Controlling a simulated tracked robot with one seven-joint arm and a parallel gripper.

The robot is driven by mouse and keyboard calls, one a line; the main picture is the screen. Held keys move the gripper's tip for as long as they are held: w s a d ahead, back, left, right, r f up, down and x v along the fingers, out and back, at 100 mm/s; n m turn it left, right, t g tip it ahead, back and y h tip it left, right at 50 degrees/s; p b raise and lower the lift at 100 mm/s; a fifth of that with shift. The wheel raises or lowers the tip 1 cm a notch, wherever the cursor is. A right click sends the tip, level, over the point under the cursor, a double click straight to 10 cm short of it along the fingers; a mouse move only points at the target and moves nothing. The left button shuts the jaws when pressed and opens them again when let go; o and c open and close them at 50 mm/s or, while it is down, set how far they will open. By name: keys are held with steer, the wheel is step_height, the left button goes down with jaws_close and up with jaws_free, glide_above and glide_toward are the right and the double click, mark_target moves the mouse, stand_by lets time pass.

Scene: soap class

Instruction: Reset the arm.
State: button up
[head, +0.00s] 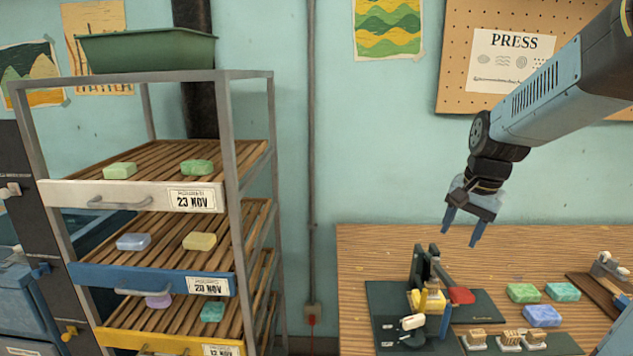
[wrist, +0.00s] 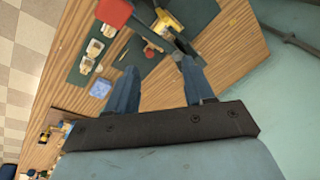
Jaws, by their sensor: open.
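My arm (head: 545,95) reaches in from the upper right in the head view. My gripper (head: 462,228) hangs above the wooden table (head: 370,250), pointing down, with its two blue fingers apart and nothing between them. In the wrist view my gripper (wrist: 158,82) is also open and empty, over the table top and the dark green mat.
Green and blue soaps (head: 542,316) and several stamps (head: 508,338) lie right of the press. A drying rack (head: 233,200) with slatted drawers of soaps stands at the left, with a green tub (head: 145,52) on top. Open air surrounds my gripper; the wall is behind.

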steer(key=s+a+r+n+t, duration=0.1)
steer(key=s+a+r+n, duration=0.2)
steer(key=s, duration=0.4)
steer(key=s+a+r+n+t, duration=0.2)
steer(key=s+a+r+n, duration=0.1)
steer(key=s, duration=0.4)
steer(key=shift+n+h, duration=0.3)
steer(key=shift+n, duration=0.5)
steer(key=shift+s+a+n, duration=0.25)
steer(key=shift+s+n, duration=0.05)
steer(key=shift+s, duration=0.2)
steer(key=shift+c, duration=0.9)
